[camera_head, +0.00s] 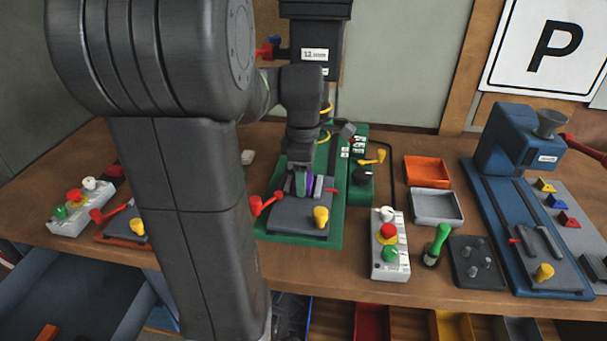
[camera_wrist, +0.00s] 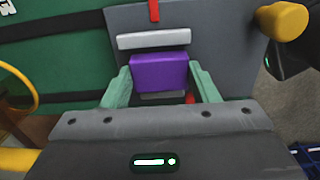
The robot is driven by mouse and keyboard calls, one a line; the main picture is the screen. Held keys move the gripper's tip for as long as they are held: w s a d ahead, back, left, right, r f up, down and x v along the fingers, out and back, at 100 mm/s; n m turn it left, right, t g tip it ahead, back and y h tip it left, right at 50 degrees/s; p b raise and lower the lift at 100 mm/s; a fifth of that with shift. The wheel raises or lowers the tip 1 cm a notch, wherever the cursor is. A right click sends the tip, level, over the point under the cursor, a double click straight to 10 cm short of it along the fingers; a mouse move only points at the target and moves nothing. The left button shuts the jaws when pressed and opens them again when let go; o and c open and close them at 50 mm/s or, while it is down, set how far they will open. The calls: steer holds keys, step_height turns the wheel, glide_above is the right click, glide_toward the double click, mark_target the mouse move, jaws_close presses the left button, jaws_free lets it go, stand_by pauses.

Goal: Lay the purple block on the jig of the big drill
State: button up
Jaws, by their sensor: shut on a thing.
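The purple block (camera_wrist: 160,72) is between the green fingers of my gripper (camera_wrist: 161,86) in the wrist view. My gripper is shut on it. In the head view the purple block (camera_head: 310,184) shows only as a small patch beside my gripper (camera_head: 303,186), over the jig. The jig (camera_head: 292,218) is a dark grey plate on the green base of the big drill (camera_head: 330,232). In the wrist view the block lies between a light jig bar (camera_wrist: 153,38) and another bar (camera_wrist: 165,97) partly hidden below it. I cannot tell whether the block touches the plate.
A yellow knob (camera_head: 320,216) stands on the jig's near right corner, and a red lever (camera_head: 266,204) is at its left. A button box (camera_head: 390,262) stands to the right. Orange (camera_head: 428,171) and grey (camera_head: 437,207) trays lie behind it. A blue drill (camera_head: 516,140) is farther right.

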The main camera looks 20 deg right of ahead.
steer(key=shift+f, duration=0.15)
steer(key=o, duration=1.1)
steer(key=shift+c, duration=0.2)
step_height(320, 180, up, 12)
steer(key=shift+r, duration=0.2)
